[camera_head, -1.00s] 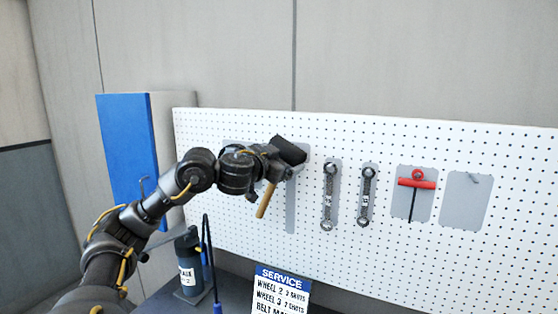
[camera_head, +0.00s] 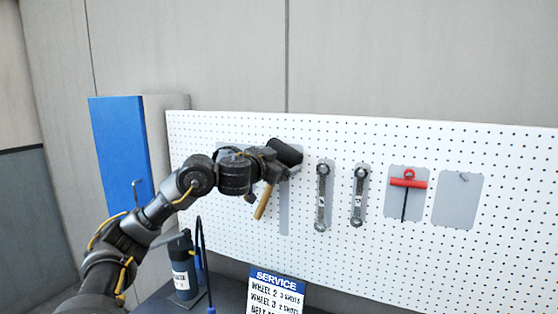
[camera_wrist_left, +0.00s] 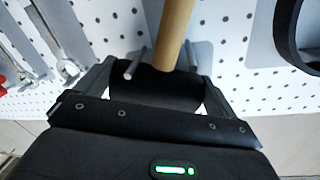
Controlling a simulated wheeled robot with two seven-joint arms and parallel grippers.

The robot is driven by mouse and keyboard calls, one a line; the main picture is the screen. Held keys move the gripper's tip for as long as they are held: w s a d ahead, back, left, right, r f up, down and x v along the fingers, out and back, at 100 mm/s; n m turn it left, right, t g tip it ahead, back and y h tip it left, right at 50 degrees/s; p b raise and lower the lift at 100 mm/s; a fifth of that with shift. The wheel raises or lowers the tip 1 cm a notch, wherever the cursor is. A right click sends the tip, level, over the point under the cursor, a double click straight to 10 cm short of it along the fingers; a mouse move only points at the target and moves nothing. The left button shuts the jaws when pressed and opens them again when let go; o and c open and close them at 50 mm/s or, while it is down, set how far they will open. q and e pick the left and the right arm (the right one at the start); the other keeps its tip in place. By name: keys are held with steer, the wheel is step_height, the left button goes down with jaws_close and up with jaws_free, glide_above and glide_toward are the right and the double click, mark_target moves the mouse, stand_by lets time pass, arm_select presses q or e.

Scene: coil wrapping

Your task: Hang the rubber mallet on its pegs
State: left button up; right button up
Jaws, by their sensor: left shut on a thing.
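The rubber mallet has a black head (camera_head: 286,153) and a wooden handle (camera_head: 263,202) that hangs down, tilted, in the head view. My left gripper (camera_head: 277,164) is shut on the black head, in front of the white pegboard. In the left wrist view the head (camera_wrist_left: 155,88) sits between the fingers, and the handle (camera_wrist_left: 174,35) runs away toward the top. A grey peg (camera_wrist_left: 136,65) sticks out left of the handle and another (camera_wrist_left: 189,56) shows just right of it. I cannot tell whether the head touches the pegs. My right gripper is not in view.
A grey mallet-shaped panel (camera_head: 284,215) is behind the mallet. Two wrenches (camera_head: 322,197) and a red T-handle tool (camera_head: 408,182) hang to the right, beside an empty grey panel (camera_head: 458,200). A dark bottle (camera_head: 182,265) and a service sign (camera_head: 276,290) stand below.

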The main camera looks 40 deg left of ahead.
arm_select(q)
steer(key=shift+d+f, duration=0.1)
steer(key=shift+f, duration=0.5)
steer(key=o, duration=1.1)
steer(key=shift+o, duration=0.2)
steer(key=shift+w+a+f, duration=0.1)
steer(key=shift+a, duration=0.25)
